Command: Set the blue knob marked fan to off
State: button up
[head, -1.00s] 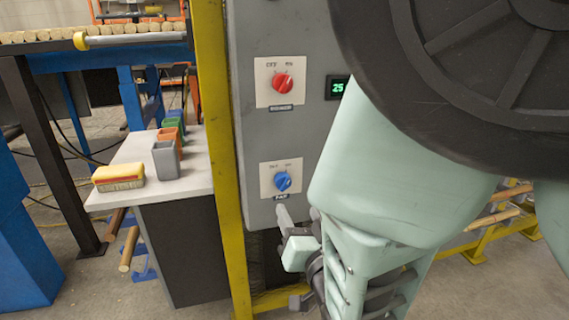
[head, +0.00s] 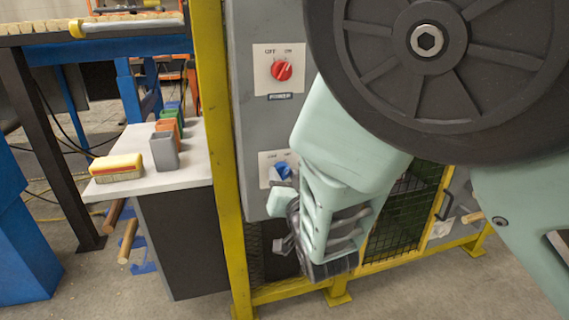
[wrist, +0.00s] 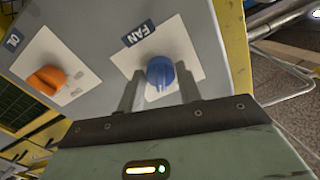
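The blue knob (head: 283,170) sits on a white plate low on the grey control panel (head: 252,120), partly covered by my arm in the head view. In the wrist view the blue knob (wrist: 160,72) is seen close up, beside its dark FAN label (wrist: 139,33). My gripper (wrist: 158,82) is open, with one finger on each side of the knob in the picture. Its fingertips are at or just short of the knob; I cannot tell if they touch it. The plate's position marks are not readable here.
A red POWER knob (head: 282,70) is above on the same panel. An orange knob (wrist: 46,80) is left in the wrist view. A yellow post (head: 212,150) stands left of the panel.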

jog(key=c, duration=0.4)
jog(key=shift+c, duration=0.2)
jog(key=shift+n+p, duration=0.3)
jog(key=shift+r+n+p, duration=0.15)
jog(key=shift+n+p, duration=0.65)
jog(key=shift+n, duration=0.2)
jog(key=n+p, duration=0.2)
jog(key=n, duration=0.1)
jog(key=shift+d+n, duration=0.1)
jog(key=shift+n, duration=0.2)
jog(key=n+p, duration=0.2)
jog(key=n, duration=0.1)
jog(key=shift+p, duration=0.3)
jog(key=shift+n+p, duration=0.65)
jog(key=shift+n, duration=0.65)
